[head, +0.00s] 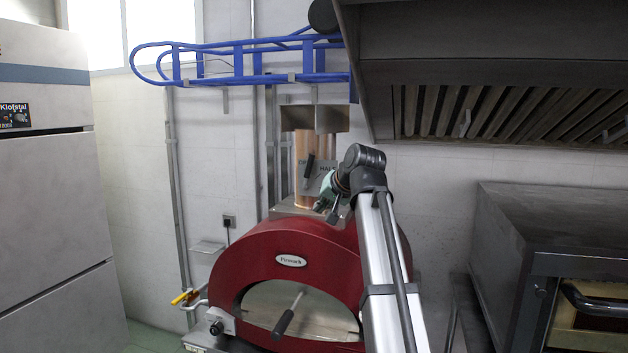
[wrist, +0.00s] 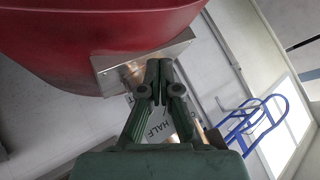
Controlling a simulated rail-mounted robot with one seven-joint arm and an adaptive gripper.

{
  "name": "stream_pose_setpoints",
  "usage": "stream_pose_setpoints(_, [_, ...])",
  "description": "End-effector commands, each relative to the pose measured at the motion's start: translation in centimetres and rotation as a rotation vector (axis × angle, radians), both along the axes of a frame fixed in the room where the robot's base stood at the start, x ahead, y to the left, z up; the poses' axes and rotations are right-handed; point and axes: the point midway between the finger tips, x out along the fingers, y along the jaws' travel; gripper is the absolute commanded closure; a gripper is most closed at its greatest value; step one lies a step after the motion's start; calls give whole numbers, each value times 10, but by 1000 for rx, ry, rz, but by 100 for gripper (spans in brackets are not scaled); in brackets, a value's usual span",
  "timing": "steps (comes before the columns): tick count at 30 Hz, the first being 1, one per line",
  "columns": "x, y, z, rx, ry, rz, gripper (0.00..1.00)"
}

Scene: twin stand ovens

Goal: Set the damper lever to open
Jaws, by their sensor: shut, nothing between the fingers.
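The red oven (head: 285,240) carries a copper flue (head: 303,195) on top. A grey damper plate marked with letters like "HALF" (head: 326,168) is fixed to the flue, and a dark damper lever (head: 309,165) stands nearly upright at its left side. My gripper (head: 325,204) is at the foot of the flue, just below and right of the lever, apart from it as far as I can tell. In the wrist view my gripper (wrist: 159,75) is shut and empty. The plate (wrist: 158,124) shows behind its fingers; the lever cannot be made out there.
A steel collar (wrist: 140,65) sits on the oven top close to my fingertips. A dark hood (head: 490,70) overhangs at the right, above a second oven (head: 560,225). A blue rack (head: 240,62) is on the wall above. A tall fridge (head: 50,190) stands at left.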

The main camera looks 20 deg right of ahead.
Motion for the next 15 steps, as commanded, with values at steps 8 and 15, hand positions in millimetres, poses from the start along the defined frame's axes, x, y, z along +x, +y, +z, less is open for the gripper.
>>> stream_pose_setpoints(8, [-18, 14, -9, 543, -386, -378, 100])
stream_pose_setpoints(15, [-30, -2, 43, 1030, -634, -519, 100])
